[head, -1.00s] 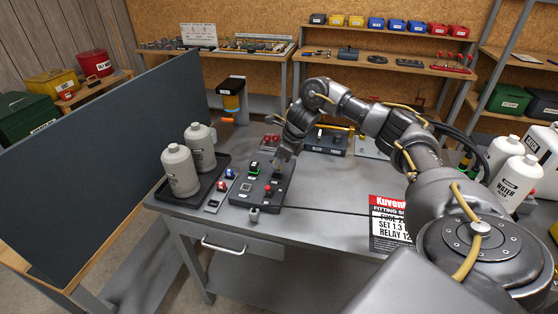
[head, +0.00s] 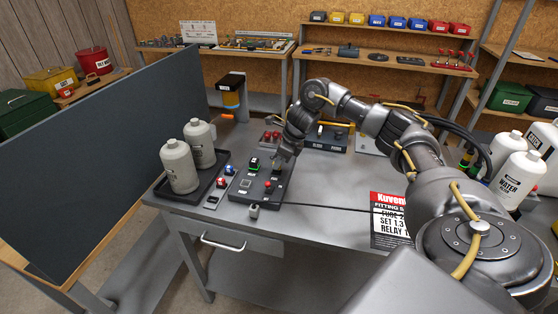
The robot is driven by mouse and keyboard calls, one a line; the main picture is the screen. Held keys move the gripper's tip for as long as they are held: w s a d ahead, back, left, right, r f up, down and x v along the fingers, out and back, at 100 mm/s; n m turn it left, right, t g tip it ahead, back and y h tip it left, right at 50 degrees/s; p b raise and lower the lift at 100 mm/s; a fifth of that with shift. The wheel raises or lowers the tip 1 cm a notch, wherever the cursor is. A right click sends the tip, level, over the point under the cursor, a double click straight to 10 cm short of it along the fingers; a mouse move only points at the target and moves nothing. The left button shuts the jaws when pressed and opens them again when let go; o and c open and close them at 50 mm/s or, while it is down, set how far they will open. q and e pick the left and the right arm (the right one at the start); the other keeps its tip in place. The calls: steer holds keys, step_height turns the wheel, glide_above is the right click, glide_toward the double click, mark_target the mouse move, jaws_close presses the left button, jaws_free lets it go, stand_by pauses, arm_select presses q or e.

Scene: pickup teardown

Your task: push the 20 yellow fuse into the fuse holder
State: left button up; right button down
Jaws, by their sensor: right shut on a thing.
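The dark fixture block (head: 247,197) lies near the table's front left. It carries a square socket, a green-lit black part (head: 253,164) and a red knob (head: 268,185). My right gripper (head: 276,169) points down over the block's rear right part, close to its top. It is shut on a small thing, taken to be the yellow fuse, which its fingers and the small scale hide. I cannot tell the fuse holder's slot from the other fittings, nor whether the fuse touches it. My left gripper is not in view.
A black tray (head: 180,200) with two grey bottles (head: 179,167) stands left of the block. Small red and blue parts (head: 225,177) lie between them. A printed sheet (head: 388,219) lies to the right. A dark panel (head: 100,150) stands left. The table's front middle is mostly clear.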

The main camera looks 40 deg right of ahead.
steer(key=shift+f+b, duration=0.35)
steer(key=shift+f, duration=0.15)
stand_by(0.3)
steer(key=shift+r, duration=0.1)
stand_by(0.3)
steer(key=c, duration=1.4)
jaws_free()
steer(key=shift+s+d+r, duration=0.15)
steer(key=shift+r, duration=0.35)
steer(key=p+v, duration=0.1)
steer(key=v, duration=0.8)
steer(key=shift+r, duration=0.3)
